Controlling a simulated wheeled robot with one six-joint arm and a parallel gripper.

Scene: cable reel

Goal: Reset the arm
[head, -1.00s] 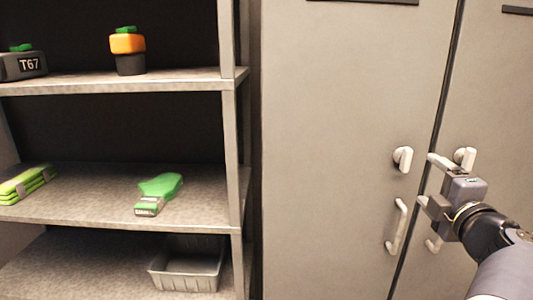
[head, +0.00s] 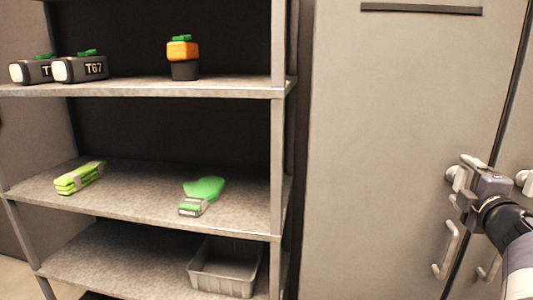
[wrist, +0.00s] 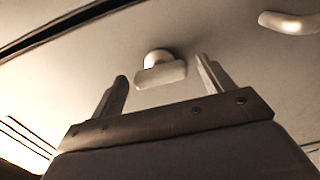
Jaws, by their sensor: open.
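My gripper (head: 464,178) is at the right of the head view, in front of the grey cabinet doors (head: 390,140). In the wrist view my gripper (wrist: 160,85) shows two fingers spread wide apart with nothing held between them. A pale door knob (wrist: 160,70) appears between and beyond the fingertips; I cannot tell the gap to it. In the head view this knob (head: 453,177) is partly hidden by my gripper.
A pale bar handle (head: 446,250) sits below the knob. The shelf unit (head: 150,205) at left holds T67 boxes (head: 80,68), an orange-and-black item (head: 183,58), a lime bundle (head: 80,178), a green-topped item (head: 203,195) and a grey bin (head: 225,268).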

